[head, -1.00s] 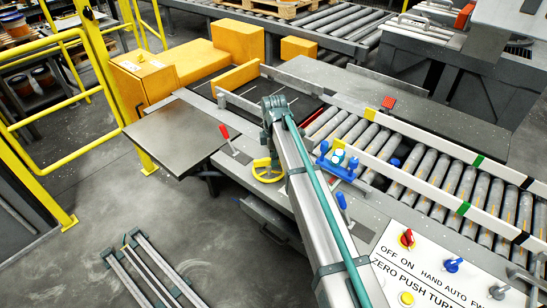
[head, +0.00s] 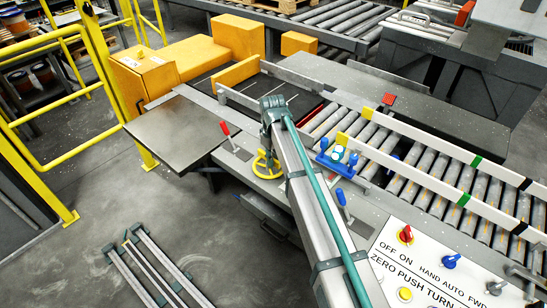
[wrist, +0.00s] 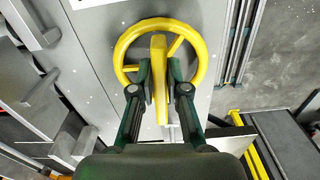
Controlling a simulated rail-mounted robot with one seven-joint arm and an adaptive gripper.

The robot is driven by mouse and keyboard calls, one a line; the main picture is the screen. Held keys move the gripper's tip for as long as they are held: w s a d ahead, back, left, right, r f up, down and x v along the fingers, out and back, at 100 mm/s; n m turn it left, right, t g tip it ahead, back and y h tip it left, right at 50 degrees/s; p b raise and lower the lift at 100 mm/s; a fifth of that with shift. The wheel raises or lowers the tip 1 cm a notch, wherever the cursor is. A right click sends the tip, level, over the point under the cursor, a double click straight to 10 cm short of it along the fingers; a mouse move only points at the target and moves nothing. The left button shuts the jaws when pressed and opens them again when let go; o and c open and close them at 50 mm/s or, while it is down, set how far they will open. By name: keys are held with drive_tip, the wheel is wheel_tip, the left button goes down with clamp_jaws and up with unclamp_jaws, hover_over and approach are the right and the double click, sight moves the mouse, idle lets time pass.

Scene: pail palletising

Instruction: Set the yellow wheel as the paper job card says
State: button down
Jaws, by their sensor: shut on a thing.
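The yellow wheel (head: 264,170) is mounted on the grey machine frame, left of the roller lane, partly behind my arm in the head view. In the wrist view the wheel (wrist: 204,62) shows its round rim, with spokes and a raised yellow bar (wrist: 159,85) across the middle. My gripper (wrist: 160,83) has its two dark fingers on either side of this bar and is shut on it. In the head view my fingertips are not clear. I cannot make out a readable job card; only a white edge (wrist: 84,3) shows at the wrist view's top.
A red-handled lever (head: 225,129) and a blue-handled lever (head: 341,198) stand near the wheel. A blue fixture (head: 337,162) sits by the rollers. A white control panel (head: 425,268) with red, blue and yellow knobs is at lower right. A yellow guard rail (head: 60,150) is left.

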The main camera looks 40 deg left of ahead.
drive_tip(key=shift+s+m, duration=0.25)
drive_tip(key=shift+m, duration=1.15)
drive_tip(key=c, duration=1.2)
unclamp_jaws()
drive_tip(key=shift+o, duration=0.2)
drive_tip(key=shift+a+r, duration=0.1)
wheel_tip(320, 180, up, 12)
drive_tip(key=shift+f, duration=0.2)
wheel_tip(320, 180, down, 12)
drive_tip(key=shift+r, duration=0.1)
